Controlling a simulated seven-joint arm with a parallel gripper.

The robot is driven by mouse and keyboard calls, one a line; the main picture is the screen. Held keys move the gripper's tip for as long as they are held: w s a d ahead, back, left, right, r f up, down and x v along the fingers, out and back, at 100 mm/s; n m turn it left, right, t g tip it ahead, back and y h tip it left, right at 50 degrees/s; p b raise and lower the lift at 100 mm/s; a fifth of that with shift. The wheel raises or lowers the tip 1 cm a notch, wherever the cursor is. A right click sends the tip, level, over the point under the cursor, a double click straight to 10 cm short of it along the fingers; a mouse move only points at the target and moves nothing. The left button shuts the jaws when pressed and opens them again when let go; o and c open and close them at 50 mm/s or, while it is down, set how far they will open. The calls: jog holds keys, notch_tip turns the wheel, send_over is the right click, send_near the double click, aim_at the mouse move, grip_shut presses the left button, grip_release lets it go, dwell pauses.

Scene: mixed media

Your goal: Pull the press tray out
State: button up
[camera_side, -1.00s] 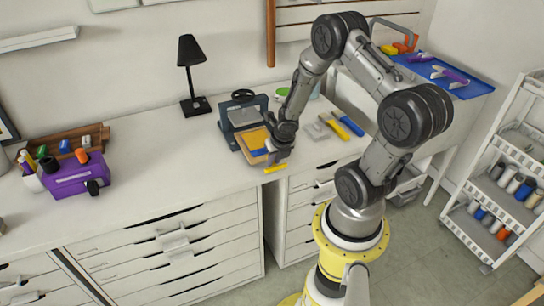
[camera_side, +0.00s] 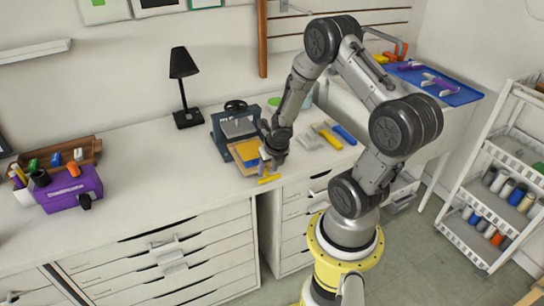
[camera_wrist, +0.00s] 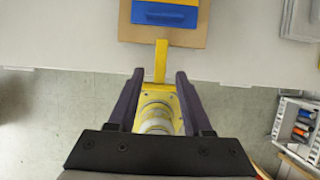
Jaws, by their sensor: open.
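The dark press (camera_side: 226,142) stands on the white counter, with its tray (camera_side: 238,150) at its front. The tray is a tan board, also in the wrist view (camera_wrist: 126,30), with a blue block (camera_wrist: 165,12) on it. A yellow handle (camera_side: 269,180) extends from its front edge and also shows in the wrist view (camera_wrist: 161,60). My gripper (camera_side: 272,165) is just above the handle by the counter's front edge. In the wrist view my gripper (camera_wrist: 158,78) is open, with the handle's near end between its fingertips. Contact cannot be told.
A yellow-handled tool (camera_side: 327,136) and a blue one (camera_side: 344,134) lie right of the press. A black lamp (camera_side: 184,70) stands behind left. A purple box (camera_side: 70,188) is at far left. A wheeled cart (camera_side: 490,190) stands right. The counter left of the press is clear.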

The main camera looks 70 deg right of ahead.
jog(key=v, duration=1)
jog(key=shift+r, duration=0.25)
jog(key=shift+s, duration=0.1)
dwell(0.4)
jog(key=shift+a, duration=0.15)
jog(key=w+a+r+m+t+h, duration=0.15)
jog(key=a+r, duration=0.25)
jog(key=r, duration=0.4)
jog(key=w+a+r+m+t+y, duration=0.1)
jog(key=w+a+r+m+t, duration=0.2)
jog(key=a+r, duration=0.35)
jog(key=s+a+r+m+g+y, duration=0.1)
jog(key=s+a+m, duration=0.3)
jog(key=m, duration=0.7)
jog(key=s+a+r+m+g+y, duration=0.1)
jog(key=s+a+r+m+y, duration=0.1)
jog(key=s+a+m, duration=0.3)
jog(key=shift+s+r+m+y, duration=0.3)
jog(key=shift+s+m, duration=1.15)
jog(key=shift+m, duration=1.8)
